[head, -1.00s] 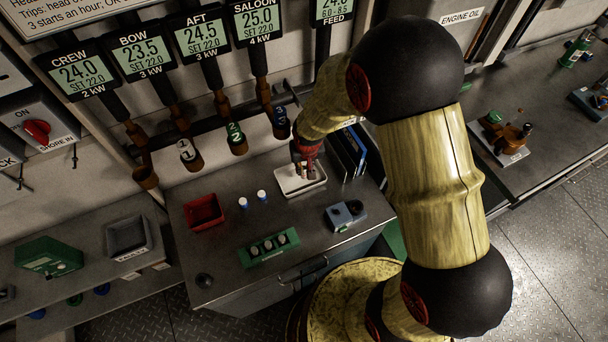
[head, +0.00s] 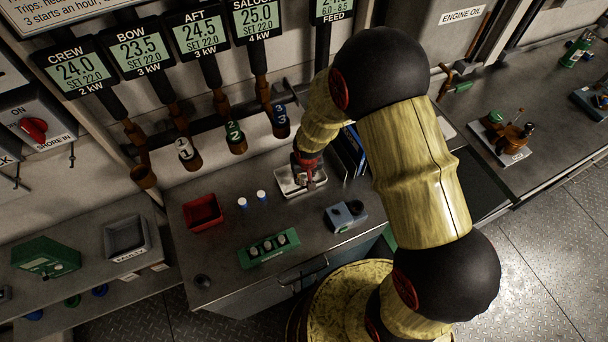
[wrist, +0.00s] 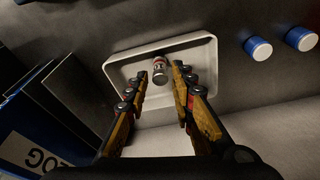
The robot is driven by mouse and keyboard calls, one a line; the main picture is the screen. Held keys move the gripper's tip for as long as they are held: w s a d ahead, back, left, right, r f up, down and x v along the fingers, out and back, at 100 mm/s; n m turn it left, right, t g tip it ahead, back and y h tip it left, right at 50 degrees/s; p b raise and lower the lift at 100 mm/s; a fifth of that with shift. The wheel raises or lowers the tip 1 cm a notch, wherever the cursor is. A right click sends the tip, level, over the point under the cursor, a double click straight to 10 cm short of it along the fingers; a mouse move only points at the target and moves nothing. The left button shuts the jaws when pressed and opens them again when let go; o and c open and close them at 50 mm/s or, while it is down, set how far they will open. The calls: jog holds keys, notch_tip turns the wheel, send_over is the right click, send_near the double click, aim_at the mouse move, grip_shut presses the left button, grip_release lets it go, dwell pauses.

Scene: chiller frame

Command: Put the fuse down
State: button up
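My gripper is open. I cannot tell whether the fuse stands or lies. In the head view my gripper (head: 306,176) is low over the white tray (head: 285,192) on the grey bench and hides much of its inside.
A red bin (head: 203,212), a green block (head: 268,248) with several sockets and a blue-grey device (head: 345,215) are also on the bench. Dark blue binders (head: 351,150) stand close right of the tray.

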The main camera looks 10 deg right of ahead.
jog(key=shift+o, duration=0.8)
jog(key=shift+r, duration=0.1)
jog(key=shift+r, duration=0.25)
jog(key=s+d+r+t+p, duration=0.15)
jog(key=s+r, duration=0.25)
jog(key=r, duration=1)
jog(key=s+d+r, duration=0.2)
jog(key=s+r, duration=0.1)
jog(key=r, duration=1)
jog(key=s+d+r+t, duration=0.1)
jog(key=s+d+r, duration=0.1)
jog(key=s+r, duration=1.1)
jog(key=shift+s+d, duration=0.35)
jog(key=shift+s, duration=0.75)
jog(key=shift+t, duration=0.25)
